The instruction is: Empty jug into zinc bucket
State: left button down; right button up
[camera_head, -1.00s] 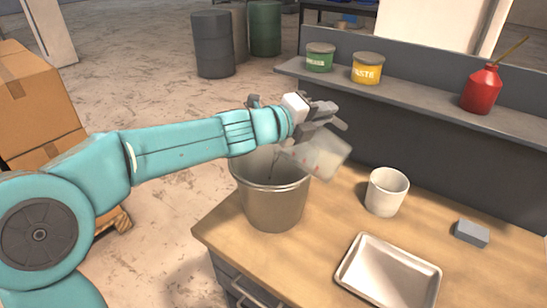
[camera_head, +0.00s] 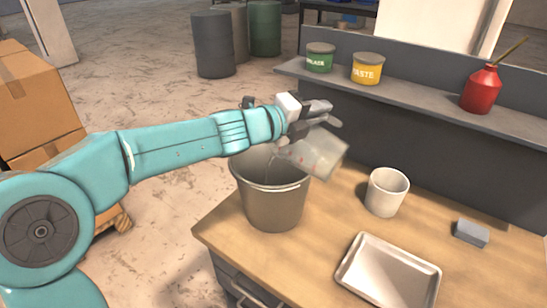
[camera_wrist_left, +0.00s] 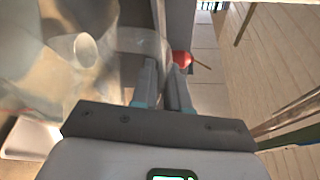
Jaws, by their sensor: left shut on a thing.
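The zinc bucket (camera_head: 273,203) stands upright at the left end of the wooden bench. My left gripper (camera_head: 318,125) is shut on the clear jug (camera_head: 322,155) and holds it above the bucket's right rim. The jug is tilted, its mouth toward the left over the bucket's opening, and a thin clear stream shows inside the bucket's mouth. In the left wrist view the gripper's fingers (camera_wrist_left: 160,88) are close together, with the see-through jug (camera_wrist_left: 110,45) at their left. How much is left in the jug I cannot tell. My right gripper is not in view.
A white cup (camera_head: 386,193) stands right of the bucket. A metal tray (camera_head: 388,272) lies at the bench front and a grey block (camera_head: 471,233) at right. The shelf behind holds a green can (camera_head: 319,60), a yellow can (camera_head: 367,70) and a red oil can (camera_head: 480,92).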

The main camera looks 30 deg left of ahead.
pick_arm(q)
jog(key=shift+w+a+n, duration=0.2)
jog(key=shift+a+n, duration=0.1)
jog(key=shift+a, duration=0.15)
jog(key=shift+s+a+r, duration=0.1)
jog(key=shift+s, duration=0.05)
dwell(0.4)
jog(key=shift+a+p, duration=0.1)
jog(key=shift+p, duration=0.2)
